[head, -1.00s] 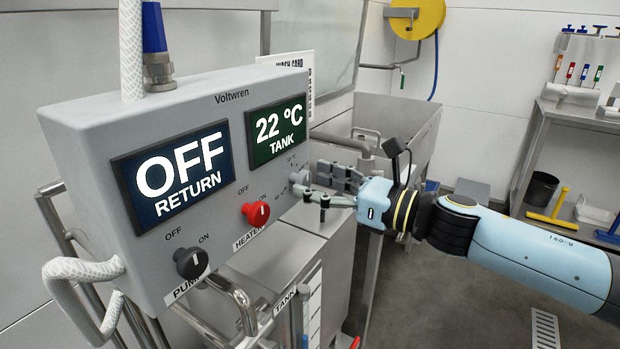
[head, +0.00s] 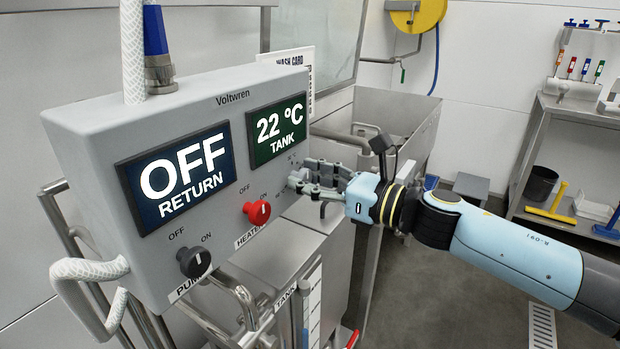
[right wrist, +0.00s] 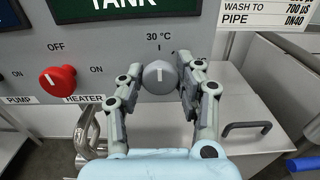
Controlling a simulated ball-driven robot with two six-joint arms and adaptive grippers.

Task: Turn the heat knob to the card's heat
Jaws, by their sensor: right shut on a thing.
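The grey heat knob (right wrist: 159,77) is on the front of the control box (head: 90,170), at its right end. In the right wrist view its white mark points up, toward the "30 °C" label. My right gripper (right wrist: 158,84) is shut on the knob, one finger on each side of it. In the head view the right gripper (head: 308,183) hides most of the knob. The wash card (head: 285,57) stands behind the box; part of it shows in the right wrist view (right wrist: 262,16), with its heat line out of view. My left gripper is not in view.
The red heater knob (head: 257,212) and dark pump knob (head: 194,262) are left of the heat knob. The tank display (head: 277,128) reads 22 °C and the return display (head: 180,177) reads OFF. A steel sink (head: 400,115) stands behind the right arm.

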